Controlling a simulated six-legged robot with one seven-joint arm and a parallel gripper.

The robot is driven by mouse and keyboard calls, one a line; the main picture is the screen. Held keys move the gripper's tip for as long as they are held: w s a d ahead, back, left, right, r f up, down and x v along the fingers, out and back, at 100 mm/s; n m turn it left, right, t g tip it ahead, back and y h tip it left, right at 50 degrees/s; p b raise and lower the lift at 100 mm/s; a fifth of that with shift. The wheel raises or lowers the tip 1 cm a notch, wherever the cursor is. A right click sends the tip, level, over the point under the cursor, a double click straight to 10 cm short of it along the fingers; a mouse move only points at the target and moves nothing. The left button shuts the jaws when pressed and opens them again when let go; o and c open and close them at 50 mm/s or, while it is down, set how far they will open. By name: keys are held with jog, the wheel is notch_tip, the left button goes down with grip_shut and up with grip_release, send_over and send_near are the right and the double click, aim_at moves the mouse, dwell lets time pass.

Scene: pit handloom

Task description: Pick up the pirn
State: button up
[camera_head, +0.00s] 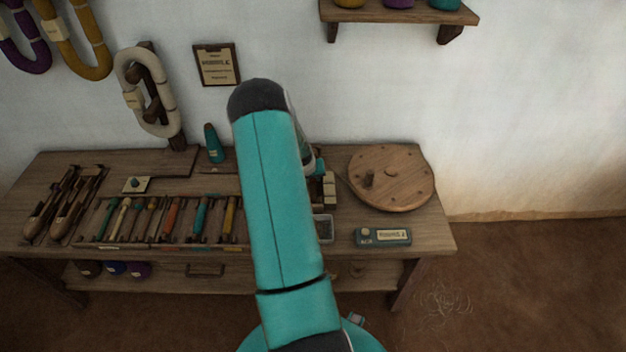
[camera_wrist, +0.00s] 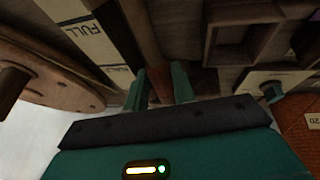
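Several pirns with coloured windings lie side by side in a wooden rack on the bench in the head view; an orange-red pirn (camera_head: 171,217), a teal pirn (camera_head: 200,216) and a yellow pirn (camera_head: 230,217) are among them. I cannot tell which pirn the task names. My arm hides the bench right of the rack, and my gripper is hidden there too. In the wrist view my gripper (camera_wrist: 160,82) has its two teal fingers apart. A brown rod-like piece (camera_wrist: 143,30) shows beyond and between the fingertips; I cannot tell whether it is a pirn or touches them.
A round wooden disc (camera_head: 392,178) with a peg lies at the bench's right, behind a teal labelled box (camera_head: 383,236). A teal cone (camera_head: 213,143) stands at the back. Wooden shuttles (camera_head: 62,203) lie at the left. A block labelled FULL (camera_wrist: 88,38) is close beside my fingers.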

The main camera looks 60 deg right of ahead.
jog(key=c, duration=0.4)
jog(key=shift+r, duration=0.15)
